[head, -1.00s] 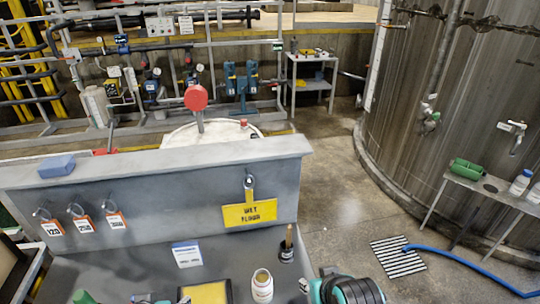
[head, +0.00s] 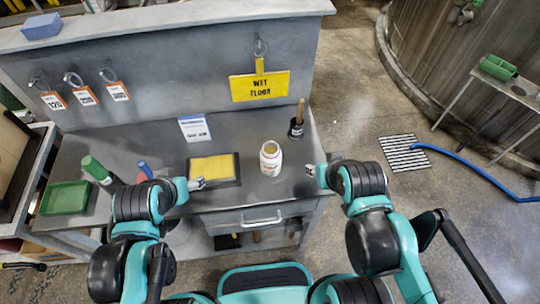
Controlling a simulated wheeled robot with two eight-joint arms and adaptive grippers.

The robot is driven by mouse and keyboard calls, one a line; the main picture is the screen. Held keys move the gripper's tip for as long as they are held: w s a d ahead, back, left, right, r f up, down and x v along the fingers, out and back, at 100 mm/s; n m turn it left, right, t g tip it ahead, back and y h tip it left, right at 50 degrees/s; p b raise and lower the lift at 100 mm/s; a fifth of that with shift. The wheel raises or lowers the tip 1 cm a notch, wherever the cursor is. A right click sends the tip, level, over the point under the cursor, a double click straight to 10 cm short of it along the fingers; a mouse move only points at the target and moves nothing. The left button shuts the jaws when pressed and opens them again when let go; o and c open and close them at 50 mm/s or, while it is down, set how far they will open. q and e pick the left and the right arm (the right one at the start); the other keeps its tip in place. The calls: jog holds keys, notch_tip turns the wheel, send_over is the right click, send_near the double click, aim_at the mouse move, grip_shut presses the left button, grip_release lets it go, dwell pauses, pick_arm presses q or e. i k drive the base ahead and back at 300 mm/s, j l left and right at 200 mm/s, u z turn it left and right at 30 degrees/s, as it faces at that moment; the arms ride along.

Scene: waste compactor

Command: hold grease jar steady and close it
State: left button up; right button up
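The grease jar (head: 270,160) is a white jar with a label, upright on the grey bench top. Its mouth is uncovered and shows a yellowish inside. I cannot make out a separate lid. My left gripper (head: 197,184) is to the left of the jar, over the front of the bench by a black-edged yellow pad, apart from the jar. My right gripper (head: 311,170) is to the right of the jar, near the bench's right end, also apart from it. Both grippers are too small in view to tell open from shut.
A yellow pad in a black tray (head: 237,171) lies left of the jar. A wooden-handled brush (head: 297,126) stands behind right. A white card (head: 194,128), green bottle (head: 95,168) and green tray (head: 65,198) are further left. Bare bench lies between card and jar.

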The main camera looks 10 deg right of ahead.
aim_at(271, 155)
jog(key=k+j+u, duration=0.15)
jog(key=u, duration=0.9)
jog(key=z, duration=1.4)
jog(key=k+j, duration=0.1)
jog(key=j, duration=0.15)
jog(key=k+j, duration=0.1)
jog(key=j, duration=0.15)
jog(key=i+j, duration=0.15)
jog(key=j+z, duration=0.05)
jog(key=j, duration=0.05)
